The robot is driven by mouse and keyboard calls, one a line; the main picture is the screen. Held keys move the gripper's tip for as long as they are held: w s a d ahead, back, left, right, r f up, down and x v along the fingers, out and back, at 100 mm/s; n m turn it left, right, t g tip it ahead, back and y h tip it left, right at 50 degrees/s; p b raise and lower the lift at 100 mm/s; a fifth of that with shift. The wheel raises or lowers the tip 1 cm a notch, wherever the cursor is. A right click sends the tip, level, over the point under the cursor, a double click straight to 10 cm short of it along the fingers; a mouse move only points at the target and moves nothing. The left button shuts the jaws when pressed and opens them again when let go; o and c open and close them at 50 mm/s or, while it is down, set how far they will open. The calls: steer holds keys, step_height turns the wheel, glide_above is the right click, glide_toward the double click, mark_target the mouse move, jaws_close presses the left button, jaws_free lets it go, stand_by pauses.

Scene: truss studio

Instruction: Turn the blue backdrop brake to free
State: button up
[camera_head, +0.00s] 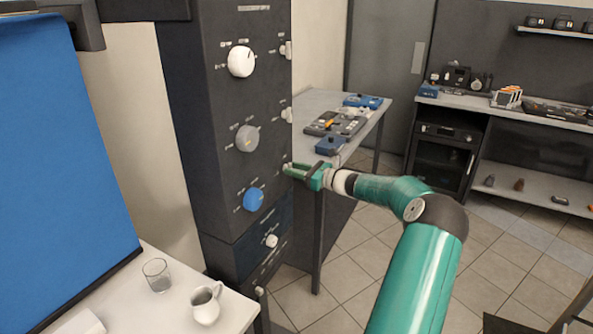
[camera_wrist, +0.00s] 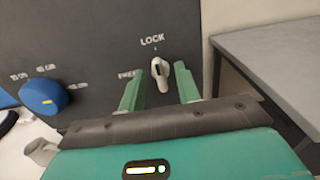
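The brake knob (camera_wrist: 160,72) is a small white lever on the dark panel in the wrist view. It stands roughly upright below the word LOCK, with FREE printed to its left. My gripper (camera_wrist: 160,70) is open, with one green finger on each side of the lever; gaps show, and I see no contact. In the head view my gripper (camera_head: 289,170) is at the panel's right edge, level with a spot just above the blue dial, and it hides this lever. The blue dial (camera_head: 253,199) also shows in the wrist view (camera_wrist: 43,96).
The dark column (camera_head: 215,100) carries a white dial (camera_head: 241,61), a grey dial (camera_head: 247,138) and two similar levers above. A blue backdrop (camera_head: 60,170) hangs left. A white table with a glass (camera_head: 156,275) and jug (camera_head: 206,303) stands below. A grey bench (camera_head: 310,103) lies behind my gripper.

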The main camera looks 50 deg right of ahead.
jaws_close()
steer(key=shift+n, duration=0.3)
steer(key=shift+a+f+n, duration=0.15)
steer(key=shift+n, duration=4.2)
steer(key=shift+a+f+n, duration=0.1)
steer(key=shift+n, duration=4.25)
jaws_free()
